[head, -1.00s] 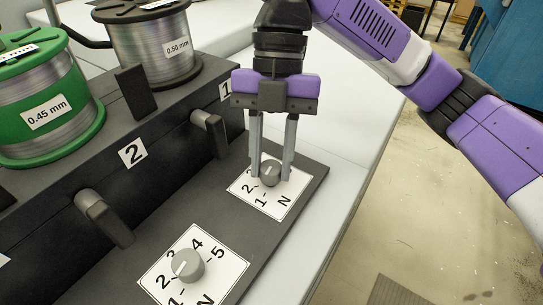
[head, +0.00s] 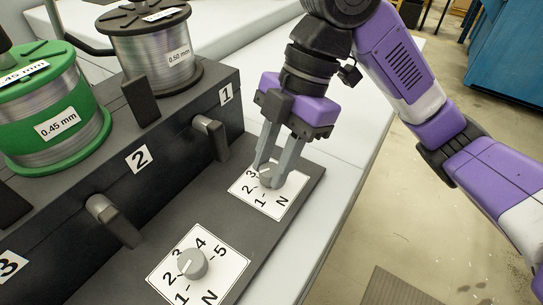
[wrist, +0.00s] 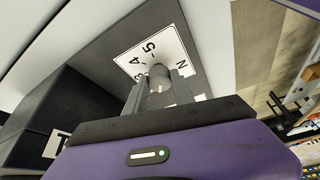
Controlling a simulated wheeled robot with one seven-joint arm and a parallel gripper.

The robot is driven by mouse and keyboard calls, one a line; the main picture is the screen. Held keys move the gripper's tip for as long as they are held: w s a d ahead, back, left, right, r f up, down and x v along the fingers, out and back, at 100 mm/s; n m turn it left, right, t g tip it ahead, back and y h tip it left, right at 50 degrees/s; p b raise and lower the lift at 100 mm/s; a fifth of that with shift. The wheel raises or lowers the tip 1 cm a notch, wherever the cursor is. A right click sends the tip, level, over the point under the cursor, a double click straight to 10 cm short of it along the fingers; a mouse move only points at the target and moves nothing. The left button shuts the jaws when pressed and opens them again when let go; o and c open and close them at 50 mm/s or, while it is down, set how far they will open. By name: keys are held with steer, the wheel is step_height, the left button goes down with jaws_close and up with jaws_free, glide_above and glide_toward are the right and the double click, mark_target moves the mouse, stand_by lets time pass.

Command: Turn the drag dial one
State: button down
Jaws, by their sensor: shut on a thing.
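Drag dial one is a small grey round knob (head: 266,177) on a white card (head: 284,199) marked N and numbers, on the dark panel beside the label 1. My gripper (head: 267,172) comes down from above with its two grey fingers on either side of the knob, shut on it. The fingers hide part of the knob and some of the numbers in the head view. In the wrist view the knob (wrist: 159,75) sits between the fingers, with 4, 5 and N visible on the card around it.
A second grey dial (head: 191,263) sits on its own card nearer the front. Grey levers (head: 211,137) stick out of the black box beside labels 1 and 2. A green 0.45 mm spool (head: 52,115) and a dark 0.50 mm spool (head: 152,48) stand on top.

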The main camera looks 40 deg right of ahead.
steer(key=m+t+p, duration=0.1)
steer(key=m, duration=0.2)
steer(key=m+t, duration=0.1)
steer(key=m, duration=0.2)
steer(key=shift+s+r+p, duration=0.15)
steer(key=shift+p, duration=0.2)
steer(key=m+t+h+p, duration=0.1)
steer(key=m, duration=0.4)
steer(key=shift+s+a+t+h+p, duration=0.1)
steer(key=shift+t+h+p, duration=0.25)
steer(key=shift+t+h, duration=0.05)
steer(key=shift+m, duration=0.3)
steer(key=c, duration=1.1)
jaws_free()
steer(key=shift+o, duration=0.2)
steer(key=v, duration=0.7)
steer(key=shift+s+r+p, duration=0.15)
steer(key=shift+r+p, duration=0.1)
steer(key=shift+p, duration=0.1)
